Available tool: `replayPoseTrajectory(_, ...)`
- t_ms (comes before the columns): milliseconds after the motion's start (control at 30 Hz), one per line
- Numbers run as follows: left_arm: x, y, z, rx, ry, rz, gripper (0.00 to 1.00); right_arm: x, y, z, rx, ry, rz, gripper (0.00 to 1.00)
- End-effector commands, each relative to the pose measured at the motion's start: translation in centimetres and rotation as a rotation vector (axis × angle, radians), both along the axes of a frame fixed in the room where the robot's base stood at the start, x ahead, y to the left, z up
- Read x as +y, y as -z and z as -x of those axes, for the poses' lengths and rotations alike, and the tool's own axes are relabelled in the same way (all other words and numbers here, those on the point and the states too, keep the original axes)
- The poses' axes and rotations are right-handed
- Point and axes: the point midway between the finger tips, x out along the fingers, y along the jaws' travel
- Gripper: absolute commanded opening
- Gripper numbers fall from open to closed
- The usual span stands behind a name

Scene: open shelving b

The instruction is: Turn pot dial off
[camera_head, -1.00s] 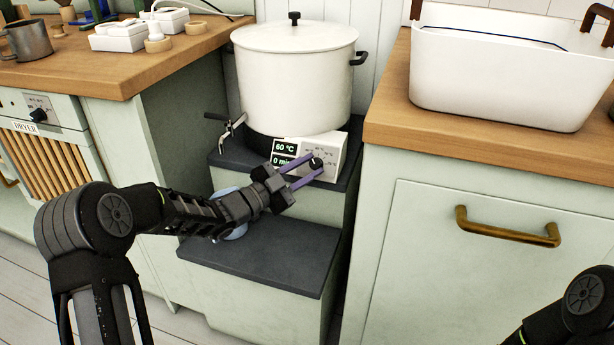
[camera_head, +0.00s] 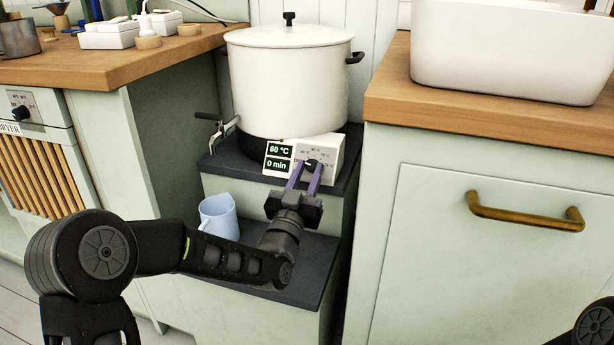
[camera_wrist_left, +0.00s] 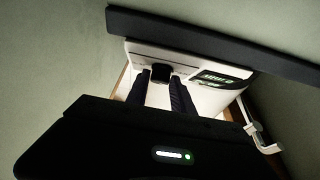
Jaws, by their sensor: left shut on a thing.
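The pot (camera_head: 290,80) is large and white with a lid and stands on a dark shelf. Its white control box (camera_head: 328,152) has green readouts of 60 °C and 0 min. The small black dial (camera_head: 311,166) is on the box's front, right of the readouts. My left gripper (camera_head: 307,172) reaches up from below with its purple fingers at the dial, shut on it. In the left wrist view the dark dial (camera_wrist_left: 160,72) shows between the fingertips. The dial's pointer is mostly hidden. My right gripper is out of view.
A light blue pitcher (camera_head: 219,215) stands on the lower dark step, left of my gripper. A metal tap (camera_head: 222,128) juts out left of the pot. Wooden-topped cabinets flank the shelves; a white basin (camera_head: 510,50) sits on the right one.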

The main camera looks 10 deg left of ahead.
Motion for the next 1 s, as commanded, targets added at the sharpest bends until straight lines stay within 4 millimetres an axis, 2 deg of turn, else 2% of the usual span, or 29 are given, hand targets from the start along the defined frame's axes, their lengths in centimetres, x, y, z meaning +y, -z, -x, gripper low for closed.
replayPoseTrajectory(500,-0.07,-0.02,-0.01,0.001,-0.015,0.023,0.0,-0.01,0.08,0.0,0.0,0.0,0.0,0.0)
replayPoseTrajectory(533,-0.07,-0.02,-0.01,0.001,-0.015,0.023,0.31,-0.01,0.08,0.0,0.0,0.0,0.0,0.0)
replayPoseTrajectory(767,-0.05,-0.05,-0.01,0.0,-0.015,0.023,0.5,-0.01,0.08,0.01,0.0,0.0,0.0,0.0)
replayPoseTrajectory(1000,-0.04,-0.05,0.0,0.0,-0.016,0.022,0.5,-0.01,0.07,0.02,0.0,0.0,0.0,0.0)
